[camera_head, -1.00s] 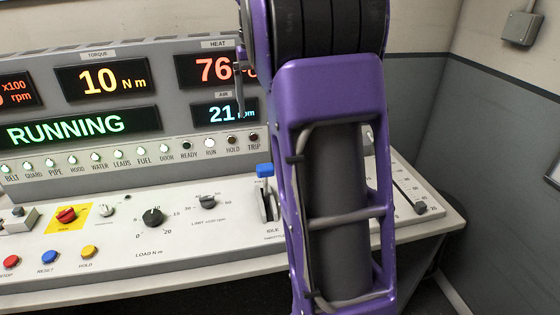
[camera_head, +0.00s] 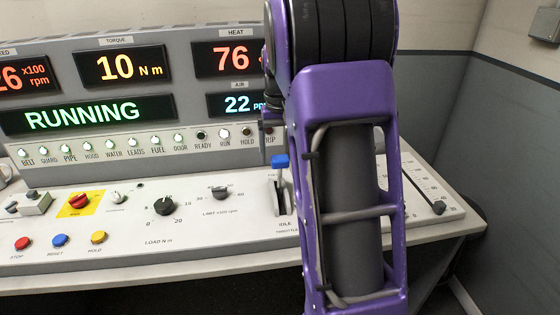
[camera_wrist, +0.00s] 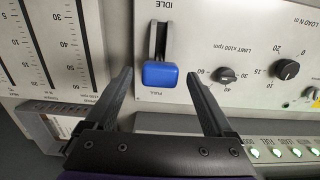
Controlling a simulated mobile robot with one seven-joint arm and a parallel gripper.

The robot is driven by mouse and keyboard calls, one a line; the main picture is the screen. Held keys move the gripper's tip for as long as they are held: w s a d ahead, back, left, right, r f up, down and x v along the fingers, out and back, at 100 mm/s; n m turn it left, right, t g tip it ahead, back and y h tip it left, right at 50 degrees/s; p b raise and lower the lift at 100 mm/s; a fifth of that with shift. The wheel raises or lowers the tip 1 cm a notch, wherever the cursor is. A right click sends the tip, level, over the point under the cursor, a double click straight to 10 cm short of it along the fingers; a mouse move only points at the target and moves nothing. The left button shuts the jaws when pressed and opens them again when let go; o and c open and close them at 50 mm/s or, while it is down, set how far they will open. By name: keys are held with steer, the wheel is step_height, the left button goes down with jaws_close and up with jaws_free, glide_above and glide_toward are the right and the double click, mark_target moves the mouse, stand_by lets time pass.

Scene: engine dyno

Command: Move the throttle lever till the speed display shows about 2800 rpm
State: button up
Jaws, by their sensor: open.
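The throttle lever has a blue handle (camera_head: 280,161) and stands in a slot on the console, partly beside my purple arm in the head view. In the wrist view the blue handle (camera_wrist: 160,75) lies between the fingers of my open gripper (camera_wrist: 158,76), with a gap on each side. I cannot tell how far above or below the handle the fingertips are. The labels IDLE and FULL mark the slot's ends. The speed display (camera_head: 22,79), cut by the left edge of the head view, seems to read 26 x100 rpm. In the head view my arm hides most of the gripper.
The torque display (camera_head: 122,66) reads 10 N m and the status display (camera_head: 88,115) reads RUNNING. A black load knob (camera_head: 164,206), a limit knob (camera_head: 221,192) and a red switch (camera_head: 80,201) sit left of the lever.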

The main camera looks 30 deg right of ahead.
steer(key=shift+f, duration=0.8)
jaws_close()
